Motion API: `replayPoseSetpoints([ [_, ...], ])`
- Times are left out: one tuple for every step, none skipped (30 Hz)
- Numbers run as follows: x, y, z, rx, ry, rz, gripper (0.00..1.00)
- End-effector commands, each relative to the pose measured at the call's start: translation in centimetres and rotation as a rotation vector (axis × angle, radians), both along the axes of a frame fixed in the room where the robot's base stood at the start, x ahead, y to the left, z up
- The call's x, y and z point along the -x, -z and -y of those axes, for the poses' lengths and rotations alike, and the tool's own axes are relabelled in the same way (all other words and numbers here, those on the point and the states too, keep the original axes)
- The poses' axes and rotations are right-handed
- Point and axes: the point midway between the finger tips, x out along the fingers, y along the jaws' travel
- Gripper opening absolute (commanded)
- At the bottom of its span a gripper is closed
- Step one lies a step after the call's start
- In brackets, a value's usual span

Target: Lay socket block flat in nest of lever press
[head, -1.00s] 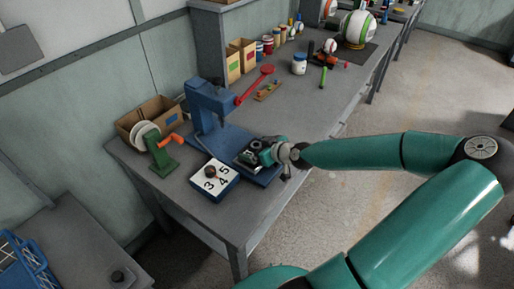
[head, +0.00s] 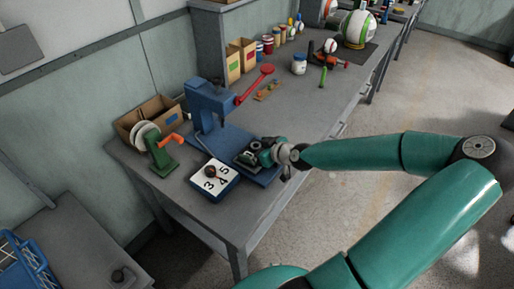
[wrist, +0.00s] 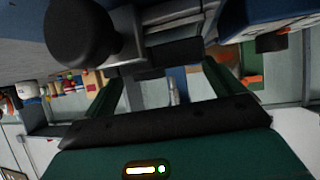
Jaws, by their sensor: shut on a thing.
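The blue lever press (head: 208,108) stands on the bench with its red-knobbed lever (head: 256,85) raised to the right. My gripper (head: 257,153) is low over the front of the press base, coming in from the right. It is shut on a small dark grey block, which I take as the socket block (head: 247,158). In the wrist view the grey block (wrist: 170,28) shows past the fingers, close and partly cut off. The nest is mostly hidden under the block and gripper, so I cannot tell whether the block lies fully flat in it.
A white-topped blue box with numbers (head: 208,186) sits close to the left of the gripper. A green stand with an orange handle (head: 162,157) and a cardboard box (head: 135,117) are farther left.

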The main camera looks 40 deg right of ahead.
Motion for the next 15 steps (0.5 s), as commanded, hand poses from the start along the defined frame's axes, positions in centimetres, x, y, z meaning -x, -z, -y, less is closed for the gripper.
replayPoseSetpoints([
  [0.0,0.1,0.0,0.000,0.000,0.000,0.68],
  [0.0,0.2,0.0,0.000,0.000,0.000,0.68],
  [0.0,0.3,0.0,0.000,0.000,0.000,0.68],
  [0.0,0.4,0.0,0.000,0.000,0.000,0.68],
  [0.0,0.4,0.0,0.000,0.000,0.000,0.68],
  [0.0,0.5,0.0,0.000,0.000,0.000,0.68],
  [0.0,0.6,0.0,0.001,0.000,0.000,0.68],
  [0.0,0.7,0.0,0.001,0.000,0.000,0.68],
  [0.0,0.7,0.0,0.001,0.000,0.000,0.68],
  [0.0,0.8,0.0,0.001,-0.001,0.001,0.68],
  [0.0,0.8,0.0,0.001,-0.001,0.001,0.68],
  [0.0,0.9,0.0,0.001,-0.001,0.001,0.68],
  [0.0,1.0,0.0,0.001,-0.001,0.001,0.68],
  [0.0,1.1,0.0,0.001,-0.001,0.001,0.68],
  [0.0,1.2,0.0,0.001,0.000,0.001,0.68],
])
